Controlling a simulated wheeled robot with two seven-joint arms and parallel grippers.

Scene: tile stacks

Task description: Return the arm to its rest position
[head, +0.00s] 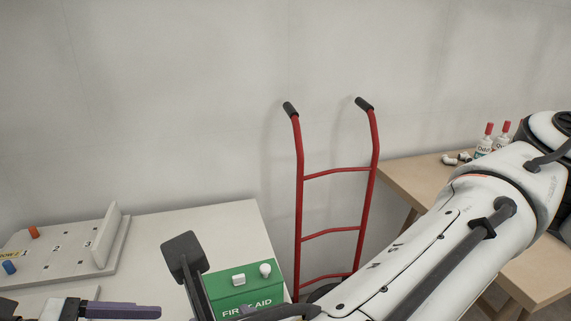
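My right arm (420,250) crosses the lower right of the head view, large and white. A dark grey pad on a stalk, which looks like a finger of my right gripper (183,254), stands in front of the white table and left of the green box. Its other finger is not clearly seen. At the bottom left edge, dark parts and a purple bar (122,311) show, cut off by the frame. They may belong to my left gripper, but I cannot tell whether it is open or holds anything.
A white table (180,225) bears a numbered board (75,255) with an orange piece (33,232) and a blue piece (9,268). A green first aid box (245,290) is near its right edge. A red hand truck (299,200) leans by the wall. A wooden table (415,172) holds bottles (486,143).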

